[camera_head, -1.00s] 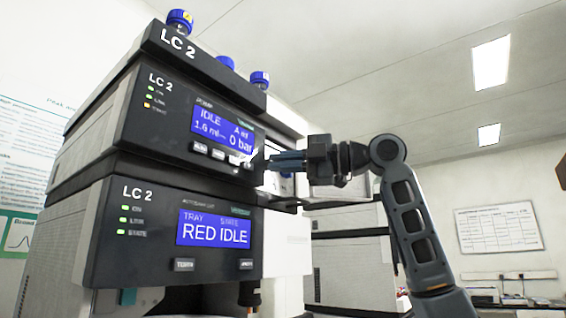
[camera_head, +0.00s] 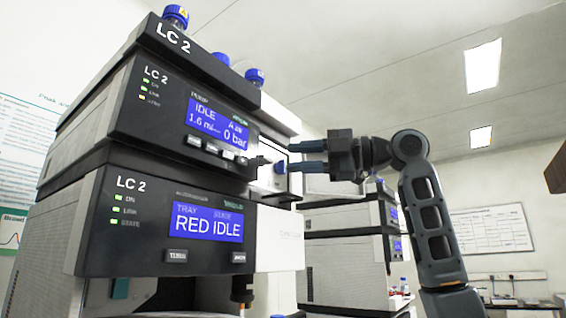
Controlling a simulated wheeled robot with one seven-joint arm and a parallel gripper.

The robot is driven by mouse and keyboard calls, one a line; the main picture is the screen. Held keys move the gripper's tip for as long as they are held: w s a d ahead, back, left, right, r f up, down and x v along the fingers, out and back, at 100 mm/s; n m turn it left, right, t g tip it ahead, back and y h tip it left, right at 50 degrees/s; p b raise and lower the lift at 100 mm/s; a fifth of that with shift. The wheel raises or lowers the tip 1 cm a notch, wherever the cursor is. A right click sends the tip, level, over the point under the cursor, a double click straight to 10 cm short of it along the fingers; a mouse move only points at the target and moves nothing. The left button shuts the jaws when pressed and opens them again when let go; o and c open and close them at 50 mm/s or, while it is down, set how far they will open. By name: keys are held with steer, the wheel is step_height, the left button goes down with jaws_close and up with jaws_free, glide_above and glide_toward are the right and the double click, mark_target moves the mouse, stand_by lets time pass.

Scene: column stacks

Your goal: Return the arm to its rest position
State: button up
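My gripper (camera_head: 290,157) is in front of the right side of the LC 2 stack (camera_head: 190,130), at the height of its upper unit. Its two bluish fingers point left and stand apart, with a clear gap between them. No held object shows between the fingers. My arm (camera_head: 432,215) rises from the lower right, bends at the elbow and reaches left.
The upper unit's screen (camera_head: 217,124) reads IDLE and 0 bar; the lower screen (camera_head: 208,222) reads TRAY RED and STATE IDLE. Blue-capped bottles (camera_head: 176,15) stand on top. A second stack (camera_head: 345,255) stands behind my arm. A whiteboard (camera_head: 490,230) hangs on the right wall.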

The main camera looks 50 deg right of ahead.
steer(key=shift+v, duration=1.05)
